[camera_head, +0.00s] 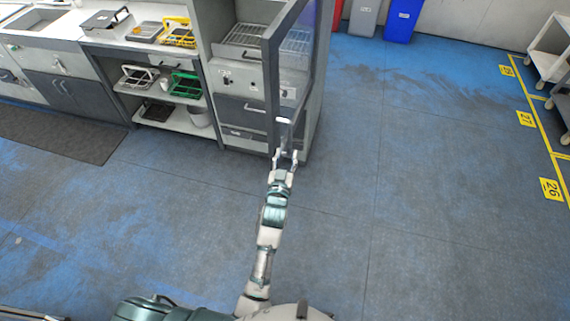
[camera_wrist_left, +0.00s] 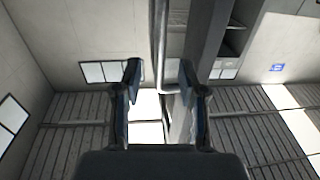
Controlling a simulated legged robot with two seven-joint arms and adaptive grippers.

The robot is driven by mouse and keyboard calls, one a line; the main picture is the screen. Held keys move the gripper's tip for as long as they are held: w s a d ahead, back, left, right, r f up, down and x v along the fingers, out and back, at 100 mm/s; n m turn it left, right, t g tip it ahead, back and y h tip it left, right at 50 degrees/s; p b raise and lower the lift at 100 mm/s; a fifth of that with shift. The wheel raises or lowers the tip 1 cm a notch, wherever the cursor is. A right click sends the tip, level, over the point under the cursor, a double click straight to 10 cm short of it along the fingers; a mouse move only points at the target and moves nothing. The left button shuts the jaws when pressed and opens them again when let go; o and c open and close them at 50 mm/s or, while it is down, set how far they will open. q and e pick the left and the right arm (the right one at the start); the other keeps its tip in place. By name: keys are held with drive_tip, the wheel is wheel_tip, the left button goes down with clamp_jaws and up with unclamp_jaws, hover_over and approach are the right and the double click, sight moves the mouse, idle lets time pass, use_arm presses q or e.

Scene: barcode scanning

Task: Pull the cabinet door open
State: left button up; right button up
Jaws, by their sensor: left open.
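The tall grey cabinet (camera_head: 212,75) stands at the upper middle of the head view. Its glass-panelled door, with a grey frame (camera_head: 271,85), appears to stand out from the cabinet front at an angle, with racks visible to its left. My left gripper (camera_head: 286,154) is at the lower part of the door and is open. In the left wrist view, a vertical metal bar (camera_wrist_left: 158,45), seemingly the door handle, shows between the two spread fingers of the gripper (camera_wrist_left: 160,73). I cannot tell whether the fingers touch it. My right gripper is not in view.
A counter (camera_head: 105,37) with a sink and shelves holding baskets (camera_head: 185,84) stands left of the cabinet. A dark mat (camera_head: 60,135) lies before it. Grey (camera_head: 364,17) and blue (camera_head: 402,21) bins stand behind. A cart (camera_head: 550,55) is far right. The blue floor right of the door is clear.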

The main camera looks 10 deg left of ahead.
use_arm(q)
drive_tip(key=s, duration=0.4)
drive_tip(key=shift+d, duration=0.35)
drive_tip(key=shift+c, duration=0.2)
